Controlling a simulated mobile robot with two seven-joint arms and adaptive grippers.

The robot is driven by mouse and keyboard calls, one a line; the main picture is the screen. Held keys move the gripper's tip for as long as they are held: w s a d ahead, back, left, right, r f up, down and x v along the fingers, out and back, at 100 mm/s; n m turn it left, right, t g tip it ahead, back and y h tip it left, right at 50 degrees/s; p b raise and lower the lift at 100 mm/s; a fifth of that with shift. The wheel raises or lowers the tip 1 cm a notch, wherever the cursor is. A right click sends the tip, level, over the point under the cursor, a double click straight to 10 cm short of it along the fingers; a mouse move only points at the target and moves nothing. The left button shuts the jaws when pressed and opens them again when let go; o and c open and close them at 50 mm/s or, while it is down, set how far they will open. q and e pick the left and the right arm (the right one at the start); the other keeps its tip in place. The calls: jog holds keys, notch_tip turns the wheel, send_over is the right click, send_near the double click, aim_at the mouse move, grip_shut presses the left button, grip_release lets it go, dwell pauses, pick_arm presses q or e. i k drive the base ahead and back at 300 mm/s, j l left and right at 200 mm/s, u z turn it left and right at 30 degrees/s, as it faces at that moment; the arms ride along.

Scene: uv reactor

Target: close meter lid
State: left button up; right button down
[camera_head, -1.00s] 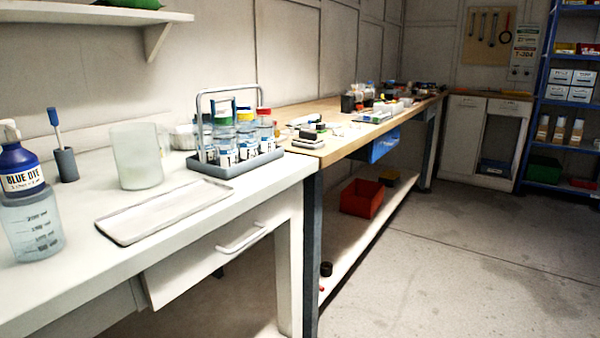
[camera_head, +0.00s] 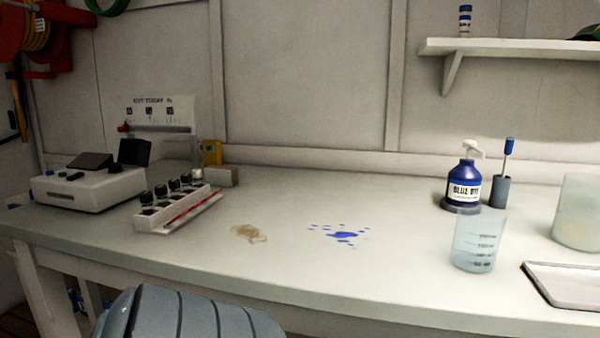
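A white box-shaped meter (camera_head: 88,193) stands at the left end of the white bench, with small buttons on its top. A black lid (camera_head: 133,152) stands raised at the right back of the meter, so it looks open. A dark sloped panel (camera_head: 90,160), probably the display, sits on top to the left of the lid. What lies under the lid is too small to tell. Neither of my grippers is in view.
A rack of dark-capped vials (camera_head: 165,205) stands right of the meter. Brown (camera_head: 248,233) and blue (camera_head: 343,235) stains mark the clear mid-bench. A blue dye bottle (camera_head: 464,188), beaker (camera_head: 478,243) and tray (camera_head: 570,284) stand right. A grey ribbed object (camera_head: 190,312) is in front.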

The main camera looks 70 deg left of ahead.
aim_at(133, 152)
jog(key=u, duration=3.15)
jog(key=k+j+u, duration=0.15)
jog(key=u, duration=0.15)
